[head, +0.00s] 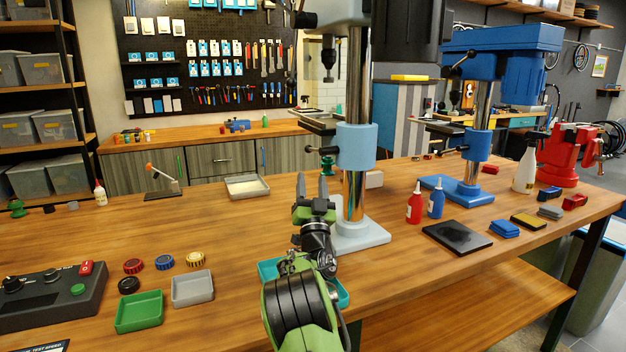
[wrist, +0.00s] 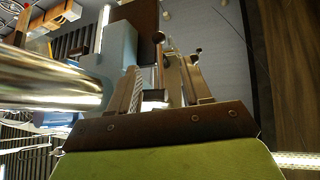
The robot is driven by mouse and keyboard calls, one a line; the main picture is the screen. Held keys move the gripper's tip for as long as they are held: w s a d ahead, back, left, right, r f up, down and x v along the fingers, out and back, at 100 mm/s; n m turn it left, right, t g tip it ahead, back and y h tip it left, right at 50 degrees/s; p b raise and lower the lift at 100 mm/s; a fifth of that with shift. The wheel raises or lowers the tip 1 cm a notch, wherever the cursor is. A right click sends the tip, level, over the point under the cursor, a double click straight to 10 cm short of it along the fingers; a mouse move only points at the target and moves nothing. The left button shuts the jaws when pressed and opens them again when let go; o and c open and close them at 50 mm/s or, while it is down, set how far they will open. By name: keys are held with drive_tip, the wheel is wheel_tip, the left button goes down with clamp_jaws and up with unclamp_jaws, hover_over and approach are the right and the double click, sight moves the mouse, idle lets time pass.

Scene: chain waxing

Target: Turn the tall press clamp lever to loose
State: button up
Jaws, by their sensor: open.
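The tall press (head: 357,70) stands mid-table with a steel column and a pale grey base. Its light blue clamp collar (head: 356,147) wraps the column, and the black-knobbed clamp lever (head: 322,150) sticks out to the left. My gripper (head: 311,178) is open, fingers pointing up, just left of the column and below the lever. In the wrist view the collar (wrist: 121,52) is at upper left. A lever with a black ball knob (wrist: 158,38) shows between my open fingers (wrist: 160,75). Whether a finger touches it I cannot tell.
A blue press (head: 478,120) stands to the right. A teal tray (head: 268,270) is partly behind my arm.

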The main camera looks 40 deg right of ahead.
drive_tip(key=shift+w+f, duration=0.15)
drive_tip(key=shift+f, duration=0.1)
